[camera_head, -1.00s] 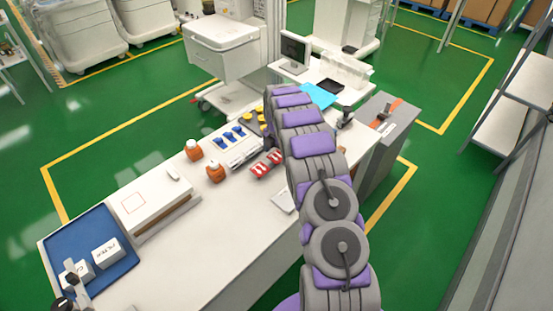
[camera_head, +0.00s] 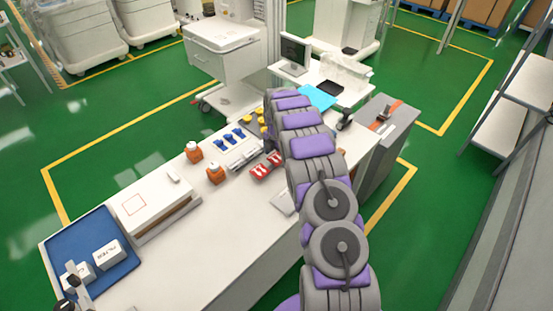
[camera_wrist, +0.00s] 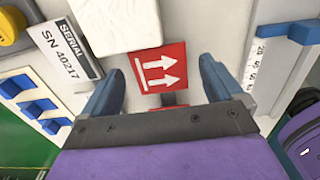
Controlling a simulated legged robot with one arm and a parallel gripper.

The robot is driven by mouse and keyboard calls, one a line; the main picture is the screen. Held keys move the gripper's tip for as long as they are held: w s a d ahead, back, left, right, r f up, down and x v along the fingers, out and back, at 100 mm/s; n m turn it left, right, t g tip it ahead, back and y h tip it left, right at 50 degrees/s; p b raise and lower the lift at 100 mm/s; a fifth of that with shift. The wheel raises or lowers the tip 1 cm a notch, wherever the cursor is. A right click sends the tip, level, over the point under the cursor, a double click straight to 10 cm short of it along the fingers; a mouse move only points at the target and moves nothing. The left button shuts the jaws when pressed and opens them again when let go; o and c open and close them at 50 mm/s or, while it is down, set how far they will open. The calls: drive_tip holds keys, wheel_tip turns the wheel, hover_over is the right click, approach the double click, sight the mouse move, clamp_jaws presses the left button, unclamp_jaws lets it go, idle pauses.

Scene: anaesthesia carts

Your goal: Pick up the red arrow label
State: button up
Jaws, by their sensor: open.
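The red arrow label (camera_wrist: 160,67) lies in the wrist view just beyond my gripper (camera_wrist: 160,82), a red square with two white arrows and a white bar. A second red piece (camera_wrist: 175,106) shows partly below it, mostly hidden by the gripper's palm. My gripper is open, with one blue-grey finger on each side of the label and nothing held. In the head view the red labels (camera_head: 261,171) lie on the white table beside my arm; my gripper is hidden there behind the arm.
A white block (camera_wrist: 115,22) borders the label's upper left. A serial-number plate (camera_wrist: 66,47), blue clips (camera_wrist: 41,107) and a ruled strip (camera_wrist: 254,62) lie around it. Orange-brown jars (camera_head: 215,173), a white box (camera_head: 150,209) and a blue tray (camera_head: 85,286) stand on the table (camera_head: 195,265).

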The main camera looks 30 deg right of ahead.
drive_tip(key=c, duration=1.1)
drive_tip(key=shift+r+b, duration=0.15)
drive_tip(key=shift+b, duration=0.3)
